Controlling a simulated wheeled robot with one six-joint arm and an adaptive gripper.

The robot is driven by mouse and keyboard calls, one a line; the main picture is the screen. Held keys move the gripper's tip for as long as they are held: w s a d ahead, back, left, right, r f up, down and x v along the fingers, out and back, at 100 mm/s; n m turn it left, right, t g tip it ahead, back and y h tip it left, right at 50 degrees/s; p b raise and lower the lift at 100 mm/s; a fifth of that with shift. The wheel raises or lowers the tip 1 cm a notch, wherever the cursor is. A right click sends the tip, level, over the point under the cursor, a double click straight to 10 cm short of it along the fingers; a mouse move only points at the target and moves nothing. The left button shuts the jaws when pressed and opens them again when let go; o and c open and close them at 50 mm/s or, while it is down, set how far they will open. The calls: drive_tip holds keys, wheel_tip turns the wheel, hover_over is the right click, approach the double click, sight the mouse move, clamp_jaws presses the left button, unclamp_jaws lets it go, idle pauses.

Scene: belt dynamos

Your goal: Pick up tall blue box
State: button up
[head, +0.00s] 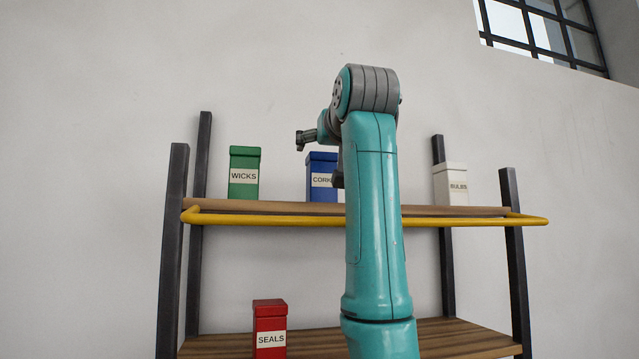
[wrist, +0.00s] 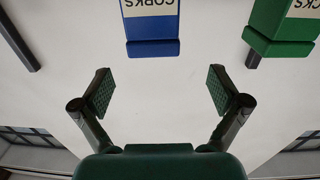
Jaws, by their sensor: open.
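The tall blue box (head: 321,161) stands upright on the upper shelf in the head view, with a cream label reading "CORK" and its right side hidden behind my arm. In the wrist view the blue box (wrist: 152,28) shows upside down at the top middle, its label reading "CORKS" and its far end cut off by the frame edge. My gripper (wrist: 158,90) is open and empty in the wrist view, its two fingers spread wide. The box lies beyond the fingertips, roughly centred between them and apart from them.
A green box (head: 244,171) stands left of the blue one; a white box (head: 449,183) stands at the right. A yellow rail (head: 260,220) runs along the upper shelf's front. A red box (head: 269,318) is on the lower shelf (head: 318,343). Dark posts (head: 172,250) flank the shelves.

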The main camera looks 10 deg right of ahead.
sight(325, 154)
drive_tip(key=w, duration=0.3)
drive_tip(key=shift+w+d, duration=0.1)
drive_tip(key=shift+w, duration=0.25)
drive_tip(key=w, duration=0.2)
drive_tip(key=w+d, duration=0.1)
drive_tip(key=shift+w+f, duration=0.1)
drive_tip(key=shift+w, duration=0.9)
clamp_jaws()
